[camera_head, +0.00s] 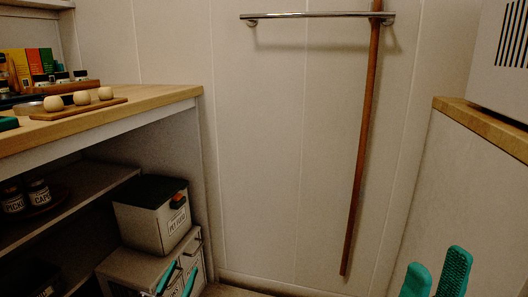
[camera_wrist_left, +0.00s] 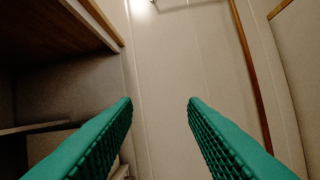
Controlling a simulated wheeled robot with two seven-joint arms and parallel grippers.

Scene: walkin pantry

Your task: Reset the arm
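My left gripper (camera_head: 179,274) shows at the lower left of the head view as two thin teal fingers in front of the storage boxes. In the left wrist view its two green ribbed fingers (camera_wrist_left: 160,101) are spread well apart with nothing between them. My right gripper (camera_head: 438,260) shows at the bottom right of the head view, its two teal fingertips apart with nothing seen between them. Both arms behind the fingers are out of view.
A wooden counter (camera_head: 160,97) with shelves below is on the left. A pet food box (camera_head: 150,222) stands under it. A wooden pole (camera_head: 362,150) leans near a metal rail (camera_head: 310,15). A wood-topped unit (camera_head: 485,128) stands right. The middle is free.

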